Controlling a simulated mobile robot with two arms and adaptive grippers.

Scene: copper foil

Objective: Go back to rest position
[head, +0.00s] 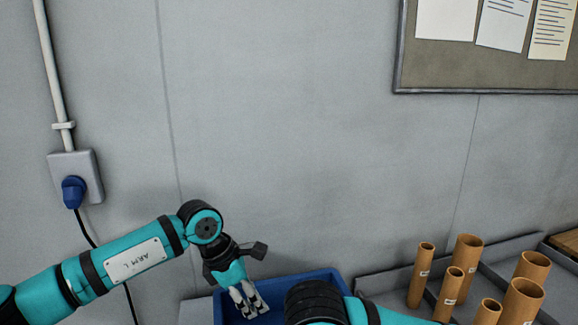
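My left gripper (255,310) hangs from the teal arm marked "ARM L", with its two pale fingers pointing down over the blue bin (325,275). The fingers stand slightly apart with a gap between them, and I see nothing held there. Part of my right arm shows at the bottom middle, in front of the bin. My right gripper is out of view.
Several brown cardboard tubes (466,255) stand upright at the lower right on a grey surface. A grey wall fills the back, with a notice board (480,75) at upper right. A blue plug (74,192) with a black cable is at left.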

